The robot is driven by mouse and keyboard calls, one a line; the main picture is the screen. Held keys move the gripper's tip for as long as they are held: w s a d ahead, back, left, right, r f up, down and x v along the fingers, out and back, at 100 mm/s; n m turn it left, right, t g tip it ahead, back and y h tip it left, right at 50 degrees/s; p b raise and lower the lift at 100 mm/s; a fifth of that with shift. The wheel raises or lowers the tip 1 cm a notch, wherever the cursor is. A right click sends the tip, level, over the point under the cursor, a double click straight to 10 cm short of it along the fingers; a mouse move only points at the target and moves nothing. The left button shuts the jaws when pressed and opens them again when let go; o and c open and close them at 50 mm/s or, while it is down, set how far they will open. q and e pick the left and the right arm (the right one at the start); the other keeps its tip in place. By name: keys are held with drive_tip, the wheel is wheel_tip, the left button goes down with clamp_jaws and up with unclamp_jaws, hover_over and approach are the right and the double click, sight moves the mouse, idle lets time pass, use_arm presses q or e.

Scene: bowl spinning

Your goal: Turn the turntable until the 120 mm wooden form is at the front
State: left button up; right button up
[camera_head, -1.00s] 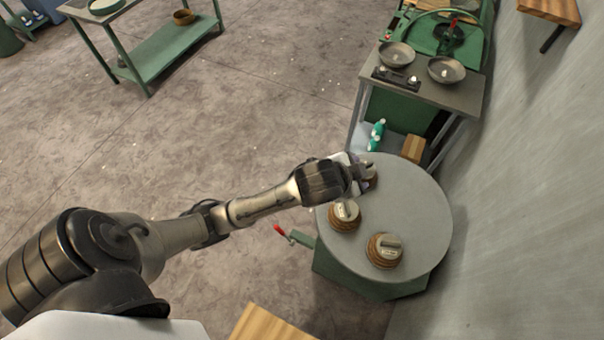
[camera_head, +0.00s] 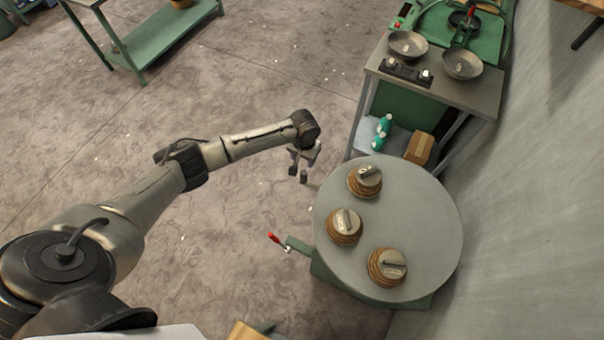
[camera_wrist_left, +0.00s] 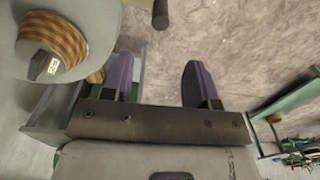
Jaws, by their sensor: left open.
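The round grey turntable (camera_head: 425,215) carries three ringed wooden forms with grey tops and small labels. One form (camera_head: 365,192) is at its far left, one (camera_head: 345,238) at its left, one (camera_head: 387,280) at its near side. The labels are too small to read, so I cannot tell which is 120 mm. My left gripper (camera_head: 303,158) is open and empty, just outside the turntable's left far rim. In the left wrist view, a form (camera_wrist_left: 60,35) is left of the open fingers (camera_wrist_left: 157,65). A dark peg (camera_wrist_left: 160,14) shows beyond the fingertips. My right gripper is out of view.
A red-tipped lever (camera_head: 273,238) sticks out left of the green base (camera_head: 345,277). A bench with two metal pans (camera_head: 462,64) stands behind the turntable, with a wooden block (camera_head: 420,147) below. A wall is at right. Open floor (camera_head: 250,90) lies at left.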

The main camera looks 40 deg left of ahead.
sight(304, 172)
use_arm(q)
wheel_tip(304, 172, down, 14)
drive_tip(key=b, duration=0.2)
drive_tip(key=shift+w+a+r+b, duration=0.1)
drive_tip(key=shift+w+r+b, duration=0.05)
drive_tip(key=shift+r+b, duration=0.15)
drive_tip(key=shift+c, duration=0.4)
clamp_jaws()
